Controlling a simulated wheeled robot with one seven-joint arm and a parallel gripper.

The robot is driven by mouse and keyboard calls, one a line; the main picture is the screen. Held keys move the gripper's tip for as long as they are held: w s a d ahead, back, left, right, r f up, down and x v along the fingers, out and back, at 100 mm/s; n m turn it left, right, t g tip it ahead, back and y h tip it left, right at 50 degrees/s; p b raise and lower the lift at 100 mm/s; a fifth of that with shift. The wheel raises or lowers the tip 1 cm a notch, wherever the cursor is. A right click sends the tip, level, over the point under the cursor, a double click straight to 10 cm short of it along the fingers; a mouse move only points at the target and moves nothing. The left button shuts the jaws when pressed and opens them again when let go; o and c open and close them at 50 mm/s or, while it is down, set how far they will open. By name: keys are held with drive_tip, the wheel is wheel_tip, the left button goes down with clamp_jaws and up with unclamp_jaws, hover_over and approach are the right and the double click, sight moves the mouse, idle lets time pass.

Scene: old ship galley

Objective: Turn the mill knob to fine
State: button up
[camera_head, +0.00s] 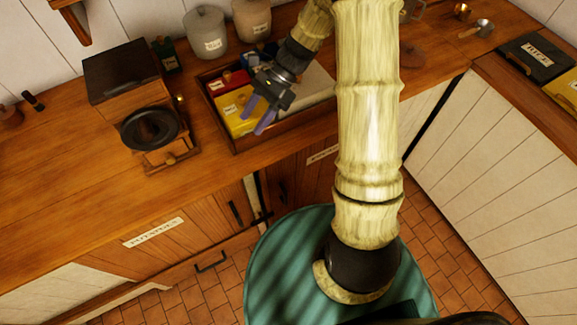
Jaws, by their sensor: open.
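The mill (120,72) is a wooden box with a dark top on the counter at the upper left. A dark round part (149,129) is on its front side, with a small wooden drawer (168,154) below. A small brass-coloured piece (180,99) shows at its right side; I cannot tell whether this or the round part is the knob. No fine mark is readable. My gripper (257,115) is open and empty, with bluish fingers, to the right of the mill and apart from it. It appears above a wooden tray.
The wooden tray (236,147) holds yellow and red packets. Two lidded canisters (205,32) (251,20) and a small green tin (166,55) stand behind. Small metal utensils (477,29) and a dark RICE packet (536,56) are at right. The counter (60,170) is clear in front of the mill.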

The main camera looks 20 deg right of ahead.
drive_tip(key=s+d+f+n+t+h+b, duration=0.1)
drive_tip(key=s+d+f+n+h+b, duration=0.2)
drive_tip(key=f+n+b, duration=0.1)
drive_tip(key=s+d+f+n+t+h+b, duration=0.2)
drive_tip(key=s+d+f+n+h+b, duration=0.1)
drive_tip(key=f+b, duration=0.4)
drive_tip(key=shift+s+f+n+b, duration=0.15)
drive_tip(key=shift+s+n+b, duration=0.25)
drive_tip(key=shift+s, duration=0.05)
drive_tip(key=s+d+r+n+t+h+p, duration=0.1)
drive_tip(key=s+r+n+t+p, duration=0.1)
drive_tip(key=r, duration=0.4)
drive_tip(key=s+d+r+n+t+h+p, duration=0.1)
drive_tip(key=d+r+n+t+h+p, duration=0.1)
drive_tip(key=r+n+p, duration=0.3)
drive_tip(key=shift+s+d+r+p, duration=0.35)
drive_tip(key=shift+r+p, duration=0.45)
drive_tip(key=shift+p, duration=0.35)
